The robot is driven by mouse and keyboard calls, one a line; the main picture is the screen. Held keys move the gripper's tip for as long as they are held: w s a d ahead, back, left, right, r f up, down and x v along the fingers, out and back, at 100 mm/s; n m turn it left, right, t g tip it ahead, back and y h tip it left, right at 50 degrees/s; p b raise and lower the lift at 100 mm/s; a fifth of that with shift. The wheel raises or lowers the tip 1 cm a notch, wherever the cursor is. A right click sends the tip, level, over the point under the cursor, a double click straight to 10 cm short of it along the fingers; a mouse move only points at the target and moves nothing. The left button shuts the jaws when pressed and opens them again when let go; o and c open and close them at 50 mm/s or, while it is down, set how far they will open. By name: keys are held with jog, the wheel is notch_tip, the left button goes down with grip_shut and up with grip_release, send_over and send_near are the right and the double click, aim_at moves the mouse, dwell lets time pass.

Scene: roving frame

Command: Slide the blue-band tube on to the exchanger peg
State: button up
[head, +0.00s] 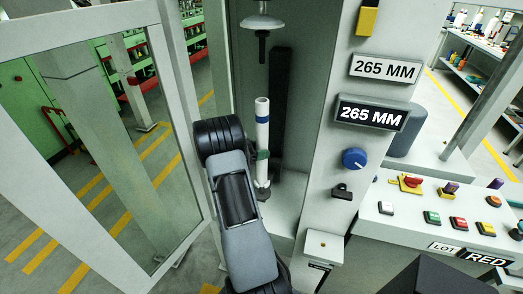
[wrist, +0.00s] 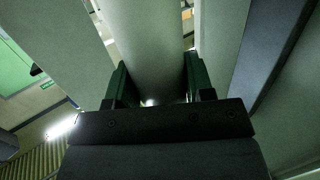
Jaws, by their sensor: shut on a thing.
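The blue-band tube (head: 262,135) is white and stands upright in the open cabinet bay, with the blue band near its top. My gripper (head: 263,155) has green fingers shut on the tube at about mid-height. In the wrist view the pale tube (wrist: 150,45) runs between the green fingers of my gripper (wrist: 155,85). A grey metal fitting (head: 263,192) is directly below the tube's lower end and seems to be the peg or its base. The peg itself cannot be made out, and I cannot tell whether the tube is around it.
A dark spindle under a pale disc (head: 263,30) hangs above the tube. The glazed door (head: 110,130) stands open at left. A panel with two 265 MM signs (head: 371,114) and a blue knob (head: 355,158) stands at right. A button console (head: 450,222) is at lower right.

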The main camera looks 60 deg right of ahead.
aim_at(262, 162)
jog(key=shift+f, duration=0.15)
jog(key=shift+f+b, duration=0.85)
jog(key=shift+f, duration=0.75)
dwell(0.5)
jog(key=shift+f, duration=0.35)
jog(key=shift+f+b, duration=0.3)
dwell(0.9)
jog(key=shift+f+b, duration=0.45)
jog(key=shift+f, duration=0.35)
jog(key=o, duration=1.6)
